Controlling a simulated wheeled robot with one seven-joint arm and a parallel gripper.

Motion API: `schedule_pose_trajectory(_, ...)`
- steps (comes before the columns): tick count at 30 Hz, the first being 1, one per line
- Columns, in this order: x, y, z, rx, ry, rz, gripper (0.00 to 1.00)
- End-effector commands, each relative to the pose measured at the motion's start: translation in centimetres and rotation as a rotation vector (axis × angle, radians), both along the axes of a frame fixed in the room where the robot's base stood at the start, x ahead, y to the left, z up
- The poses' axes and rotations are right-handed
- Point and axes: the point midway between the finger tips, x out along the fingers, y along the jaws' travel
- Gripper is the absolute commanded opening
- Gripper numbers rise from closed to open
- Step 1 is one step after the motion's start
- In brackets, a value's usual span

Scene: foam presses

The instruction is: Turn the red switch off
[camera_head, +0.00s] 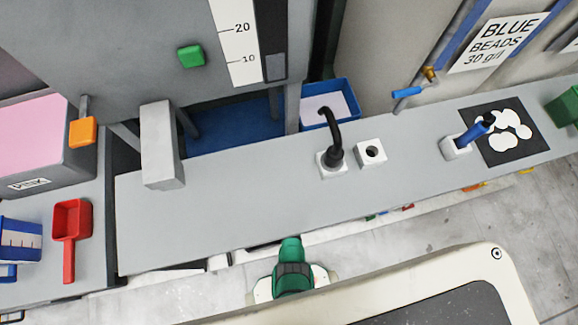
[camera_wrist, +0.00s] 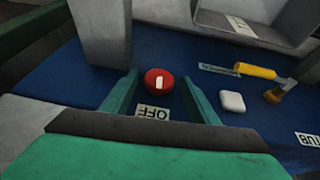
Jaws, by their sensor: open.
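The red switch (camera_wrist: 154,75) is a round knob with a short white mark, on a dark blue surface in the wrist view. The mark runs roughly up and down in the picture. A white label (camera_wrist: 152,112) reading OFF lies just below the knob. My gripper (camera_wrist: 160,78) is open, its two green fingers to the left and right of the knob. The gaps beside the knob look small; I cannot tell whether a finger touches it. In the head view the switch is not visible and my green arm (camera_head: 291,265) shows at the grey worktop's front edge, fingertips hidden.
In the wrist view a grey post (camera_wrist: 103,35) stands left behind the switch. A white square button (camera_wrist: 232,101) and a yellow-handled valve (camera_wrist: 254,71) are at right. In the head view, the grey worktop (camera_head: 240,200) carries a black hose fitting (camera_head: 334,145) and a white socket (camera_head: 371,154).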

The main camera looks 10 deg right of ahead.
Motion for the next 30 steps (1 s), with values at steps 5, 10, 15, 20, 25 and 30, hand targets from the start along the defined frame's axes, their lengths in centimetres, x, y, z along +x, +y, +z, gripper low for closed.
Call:
schedule_pose_trajectory(5,0.03,-0.23,-0.2,0.0,0.001,-0.005,0.54)
schedule_pose_trajectory(10,0.02,-0.24,-0.19,0.0,0.001,-0.005,0.54)
schedule_pose_trajectory(15,0.02,-0.22,-0.18,0.0,0.001,-0.005,0.18)
schedule_pose_trajectory(20,0.01,-0.25,-0.18,0.003,0.001,-0.005,0.15)
schedule_pose_trajectory(25,-0.06,-0.4,-0.24,0.042,0.004,-0.008,0.15)
schedule_pose_trajectory(30,-0.07,-0.45,-0.23,0.083,0.002,-0.007,0.15)
